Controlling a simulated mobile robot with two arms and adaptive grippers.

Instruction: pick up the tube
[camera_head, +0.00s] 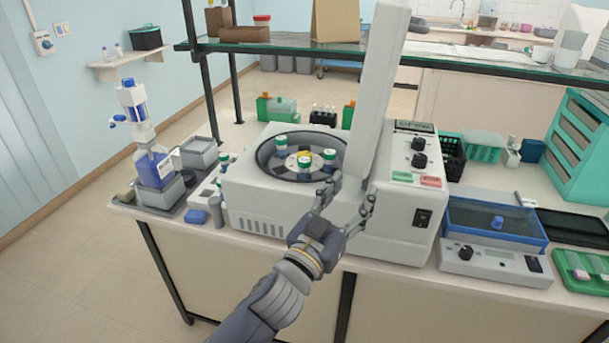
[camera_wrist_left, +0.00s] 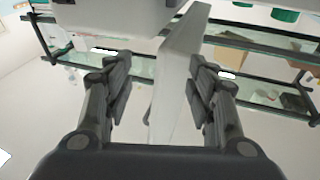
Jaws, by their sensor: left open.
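My left gripper (camera_head: 351,193) is open and empty, in front of the well's right side and near the lid's base. It also shows in the wrist view (camera_wrist_left: 163,85), where I make out no tube clearly. My right gripper is not in view.
More capped tubes stand in a small rack (camera_head: 205,191) left of the centrifuge. A bottle with a dispenser (camera_head: 153,167) stands at the far left. A glass shelf (camera_head: 470,60) crosses behind. A blue-rimmed bath (camera_head: 495,222) stands to the right.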

